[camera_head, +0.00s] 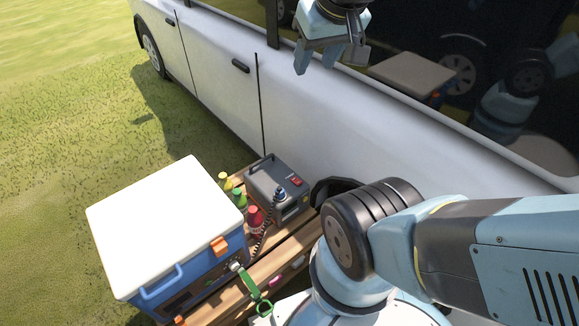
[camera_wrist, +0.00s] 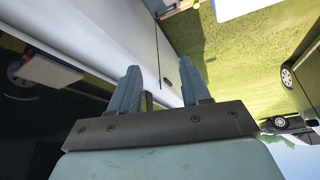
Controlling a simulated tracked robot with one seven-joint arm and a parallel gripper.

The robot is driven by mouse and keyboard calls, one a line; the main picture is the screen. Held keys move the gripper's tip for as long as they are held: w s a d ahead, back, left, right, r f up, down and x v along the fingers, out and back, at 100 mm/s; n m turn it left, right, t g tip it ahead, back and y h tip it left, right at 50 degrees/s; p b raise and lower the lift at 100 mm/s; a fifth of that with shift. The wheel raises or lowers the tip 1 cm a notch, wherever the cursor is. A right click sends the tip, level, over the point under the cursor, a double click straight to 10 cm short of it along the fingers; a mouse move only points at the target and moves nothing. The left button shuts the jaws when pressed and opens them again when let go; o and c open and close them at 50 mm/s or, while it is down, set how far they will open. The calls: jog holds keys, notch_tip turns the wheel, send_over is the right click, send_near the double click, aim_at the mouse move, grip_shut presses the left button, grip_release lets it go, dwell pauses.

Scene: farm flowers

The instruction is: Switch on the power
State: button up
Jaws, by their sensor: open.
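A grey power unit (camera_head: 277,187) with a carry handle sits on a wooden surface beside the white car. A red switch (camera_head: 296,181) shows on its top panel, and a dark coiled cord runs at its left front. I cannot tell the switch's position. My gripper (camera_head: 318,66) is raised in front of the car's side window, well above and apart from the unit. In the wrist view my gripper (camera_wrist: 160,88) has its two fingers spread with nothing between them. The unit is not seen in the wrist view.
A blue cooler (camera_head: 195,268) with a white lid stands left of the unit. Several bottles (camera_head: 238,198) stand between them. A green-handled tool (camera_head: 252,290) lies in front. The white car (camera_head: 300,110) stands close behind; open grass (camera_head: 60,130) lies left.

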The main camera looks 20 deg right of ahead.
jog(key=w+f+n, duration=0.1)
jog(key=w, duration=0.1)
jog(key=w+n, duration=0.1)
jog(key=w, duration=0.1)
jog(key=w+d+f+g, duration=0.1)
jog(key=w, duration=0.1)
jog(key=shift+f+n, duration=0.3)
jog(key=shift+n, duration=0.1)
jog(key=c, duration=0.7)
jog(key=w+f+n, duration=0.1)
jog(key=w+f, duration=0.1)
jog(key=w, duration=0.1)
jog(key=w+d+f+n, duration=0.1)
jog(key=shift+w+f+n+g+h, duration=0.15)
jog(key=shift+w+n+g+h, duration=0.15)
jog(key=shift+w+g+h, duration=0.1)
grip_shut()
jog(key=w+d+f+n+g, duration=0.2)
jog(key=w+f+n, duration=0.35)
jog(key=f, duration=0.55)
jog(key=w+d+f+n+g, duration=0.2)
jog(key=w+f+n, duration=0.4)
jog(key=f, duration=0.6)
notch_tip(320, 180, down, 16)
jog(key=w+d+n+g, duration=0.1)
jog(key=n, duration=0.3)
jog(key=shift+w+d+r, duration=0.15)
jog(key=shift+w+r, duration=0.05)
jog(key=shift+w, duration=0.1)
jog(key=shift+n, duration=0.25)
